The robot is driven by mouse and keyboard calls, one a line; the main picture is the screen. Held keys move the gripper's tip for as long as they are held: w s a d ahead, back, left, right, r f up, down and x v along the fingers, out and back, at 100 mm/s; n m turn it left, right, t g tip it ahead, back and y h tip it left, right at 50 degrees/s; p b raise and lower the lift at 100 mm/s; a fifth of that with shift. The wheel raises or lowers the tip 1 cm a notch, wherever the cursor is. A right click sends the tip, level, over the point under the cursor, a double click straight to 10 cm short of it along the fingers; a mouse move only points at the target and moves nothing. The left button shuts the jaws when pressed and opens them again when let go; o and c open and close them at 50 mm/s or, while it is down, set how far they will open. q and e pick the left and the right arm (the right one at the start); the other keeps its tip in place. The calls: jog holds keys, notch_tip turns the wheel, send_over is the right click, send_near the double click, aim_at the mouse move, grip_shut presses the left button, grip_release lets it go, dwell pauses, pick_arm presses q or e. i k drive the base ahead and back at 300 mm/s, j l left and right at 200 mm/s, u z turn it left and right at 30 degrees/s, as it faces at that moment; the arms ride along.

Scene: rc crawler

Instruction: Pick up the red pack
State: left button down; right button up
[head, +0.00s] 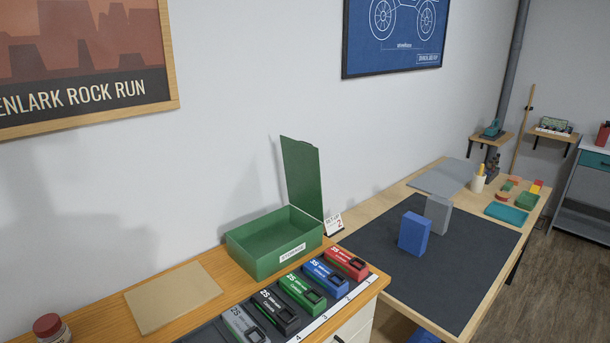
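The red pack (346,263) lies at the far right end of a row of battery packs on a dark tray (357,289) with a white numbered edge, on the wooden cabinet top. A blue pack (325,277) lies right beside it on the left. Green, black and grey packs follow along the row toward the front. Neither of my grippers is in view.
An open green storage box (273,255) with its lid raised stands behind the packs. A small sign (334,224) stands near the red pack. A tan board (172,297) and a jar (51,328) are at left. A workbench mat (455,270) at right holds a blue block (414,233) and a grey block (437,214).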

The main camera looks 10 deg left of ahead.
aim_at(356, 268)
jog(key=i+l+u, duration=0.1)
jog(key=u, duration=0.35)
jog(key=l+u, duration=0.4)
jog(key=i+l+u, duration=0.1)
jog(key=u, duration=0.35)
jog(key=l+u, duration=0.5)
jog(key=l, duration=0.3)
jog(key=k+l+u, duration=0.1)
jog(key=l, duration=0.3)
jog(key=k+l+u, duration=0.15)
jog(key=l, duration=0.25)
jog(key=k+l+u, duration=0.1)
jog(key=l, duration=0.3)
jog(key=k+l+u, duration=0.1)
jog(key=l, duration=0.25)
jog(key=k+l+u, duration=0.1)
jog(key=l, duration=0.25)
jog(key=k+l, duration=0.15)
jog(key=l, duration=0.2)
jog(key=k+l, duration=0.15)
jog(key=l, duration=0.25)
jog(key=k+l, duration=0.2)
jog(key=l, duration=0.15)
